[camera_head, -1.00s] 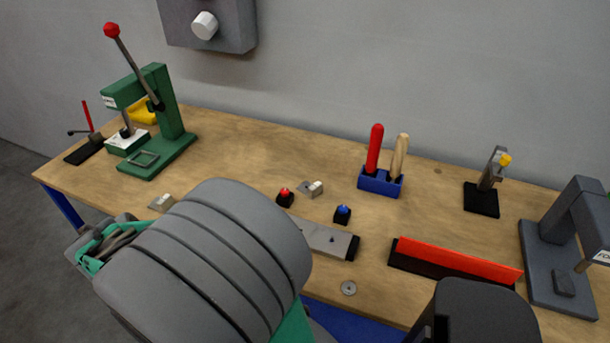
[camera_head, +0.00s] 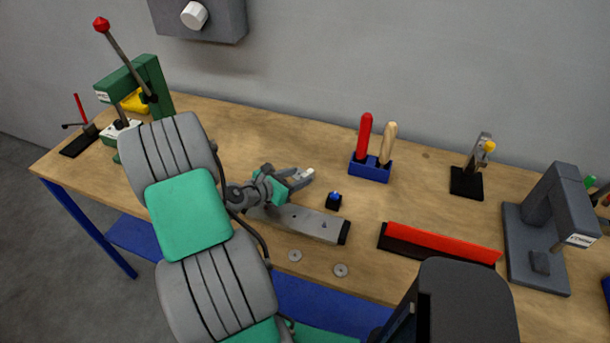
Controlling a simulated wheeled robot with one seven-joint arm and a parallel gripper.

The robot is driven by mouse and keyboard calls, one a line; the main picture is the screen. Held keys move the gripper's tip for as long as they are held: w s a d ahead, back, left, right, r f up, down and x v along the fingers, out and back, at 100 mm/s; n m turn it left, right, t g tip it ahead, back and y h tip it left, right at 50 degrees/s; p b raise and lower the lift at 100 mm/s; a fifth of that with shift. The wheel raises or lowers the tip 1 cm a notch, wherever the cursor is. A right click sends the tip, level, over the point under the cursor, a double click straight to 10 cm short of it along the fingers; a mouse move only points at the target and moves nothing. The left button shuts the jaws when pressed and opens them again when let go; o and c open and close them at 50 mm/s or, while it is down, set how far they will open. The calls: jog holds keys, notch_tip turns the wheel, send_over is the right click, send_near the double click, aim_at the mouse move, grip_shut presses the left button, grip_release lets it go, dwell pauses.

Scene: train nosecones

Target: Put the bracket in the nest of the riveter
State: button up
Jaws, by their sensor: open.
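A small pale metal piece that looks like the bracket (camera_head: 309,173) lies on the bench near the middle. My gripper (camera_head: 301,180) is low over the bench with its jaws open and their tips at this piece; I cannot tell whether they touch it. Two presses could be the riveter, and their labels are too small to read. A grey press (camera_head: 569,207) stands at the right with a small dark block (camera_head: 541,262) on its base.
A blue holder (camera_head: 370,171) with red and wooden handles stands behind the gripper. A blue button (camera_head: 334,200) and a grey metal bar (camera_head: 318,226) are close by. A red-topped strip (camera_head: 443,241) and a toggle clamp (camera_head: 468,182) stand to the right. Washers (camera_head: 341,270) lie at the front.

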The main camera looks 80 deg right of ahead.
aim_at(307, 173)
jog(key=x, duration=0.3)
jog(key=shift+d+f, duration=0.1)
jog(key=shift+w, duration=0.1)
jog(key=shift+c, duration=0.2)
grip_shut()
